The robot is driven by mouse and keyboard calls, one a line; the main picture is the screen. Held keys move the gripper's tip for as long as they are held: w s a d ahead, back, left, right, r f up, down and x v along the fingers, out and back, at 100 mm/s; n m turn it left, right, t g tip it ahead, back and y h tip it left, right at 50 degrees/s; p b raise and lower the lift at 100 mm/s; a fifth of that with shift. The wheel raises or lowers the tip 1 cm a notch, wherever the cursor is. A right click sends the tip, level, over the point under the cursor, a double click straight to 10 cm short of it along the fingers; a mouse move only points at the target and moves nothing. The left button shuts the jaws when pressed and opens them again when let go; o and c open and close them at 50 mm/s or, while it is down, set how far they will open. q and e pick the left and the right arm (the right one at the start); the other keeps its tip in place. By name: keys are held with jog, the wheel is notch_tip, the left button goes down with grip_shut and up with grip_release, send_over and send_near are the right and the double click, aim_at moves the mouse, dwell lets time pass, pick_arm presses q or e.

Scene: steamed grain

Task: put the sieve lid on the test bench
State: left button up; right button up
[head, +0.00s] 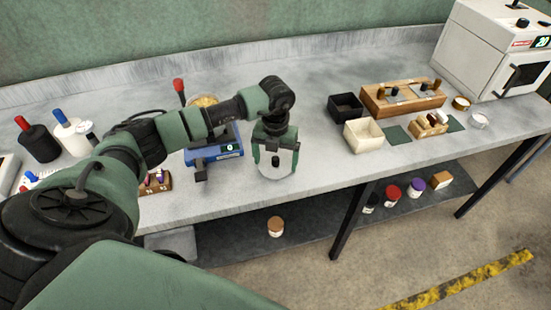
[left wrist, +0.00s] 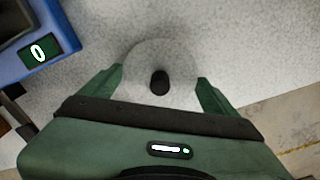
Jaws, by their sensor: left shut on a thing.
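The sieve lid (left wrist: 160,55) is a pale grey round disc with a black knob in the middle. In the left wrist view it lies between the green fingers of my left gripper (left wrist: 161,80). In the head view my left gripper (head: 276,158) points down over the front part of the test bench (head: 235,185), shut on the lid (head: 277,172) from both sides. The lid is low at the bench top; I cannot tell whether it touches. My right gripper is in neither view.
A blue scale (head: 214,157) reading 0 stands just left of the gripper, with a yellowish dish (head: 204,100) behind. A dark box (head: 345,106), a cream box (head: 363,135) and a wooden rack (head: 402,100) stand to the right. The bench's front edge is close by.

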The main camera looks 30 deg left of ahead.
aim_at(276, 158)
pick_arm(q)
jog(key=o, duration=1.2)
jog(key=shift+f, duration=0.1)
jog(key=shift+c, duration=0.2)
jog(key=shift+r, duration=0.6)
notch_tip(276, 158, up, 10)
jog(key=b, duration=0.2)
jog(key=shift+f+b, duration=0.2)
jog(key=shift+b, duration=0.2)
jog(key=shift+r, duration=0.8)
jog(key=shift+d+f, duration=0.1)
